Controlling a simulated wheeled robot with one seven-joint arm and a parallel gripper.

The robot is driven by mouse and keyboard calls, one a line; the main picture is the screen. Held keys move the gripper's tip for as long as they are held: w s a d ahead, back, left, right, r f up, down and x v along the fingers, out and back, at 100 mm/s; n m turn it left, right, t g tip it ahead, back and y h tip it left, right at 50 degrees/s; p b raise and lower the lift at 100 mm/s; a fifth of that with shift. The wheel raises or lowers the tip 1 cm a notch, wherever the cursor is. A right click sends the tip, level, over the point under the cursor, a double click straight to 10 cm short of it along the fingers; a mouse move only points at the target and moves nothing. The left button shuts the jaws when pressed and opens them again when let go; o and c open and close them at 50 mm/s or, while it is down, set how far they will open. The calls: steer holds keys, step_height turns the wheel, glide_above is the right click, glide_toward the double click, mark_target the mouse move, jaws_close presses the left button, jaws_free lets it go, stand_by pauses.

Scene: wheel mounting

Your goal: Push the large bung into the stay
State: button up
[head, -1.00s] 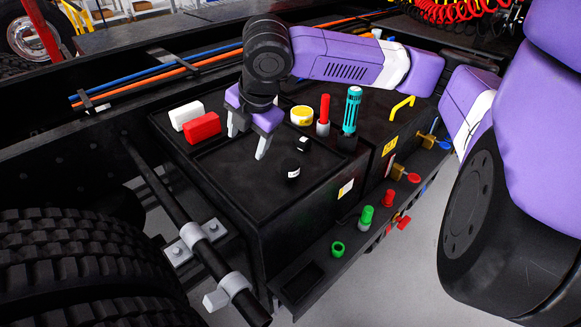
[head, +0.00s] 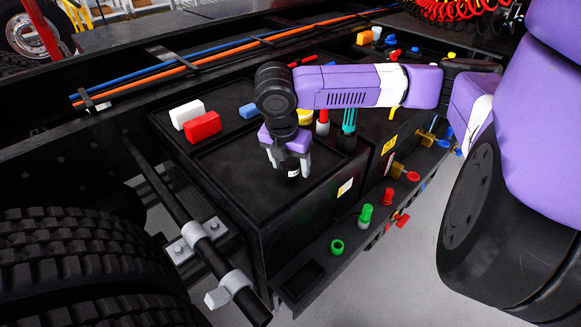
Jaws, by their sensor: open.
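The large bung (head: 293,174), a black cylinder with a white label, stands on the black box top, mostly hidden by my gripper. My gripper (head: 288,167) points down over it, open, with its fingers on either side of the bung. Whether the fingers touch it I cannot tell. The stay, which I take to be the black tube (head: 178,208) at the left, runs down to the front in grey clamps. Its near end (head: 257,314) is at the bottom of the picture. The smaller black bung is hidden behind my gripper.
White (head: 187,115) and red (head: 203,126) blocks stand on the box behind my gripper to the left. A red bottle (head: 322,124) and teal tool (head: 348,124) stand to the right. A front ledge holds green (head: 337,247) and red fittings. A tyre (head: 80,265) fills the lower left.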

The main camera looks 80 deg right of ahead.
mark_target(291, 162)
steer(key=shift+f, duration=0.15)
jaws_close()
step_height(291, 162, up, 20)
steer(key=b, duration=0.1)
stand_by(0.7)
steer(key=c, duration=0.6)
jaws_free()
jaws_close()
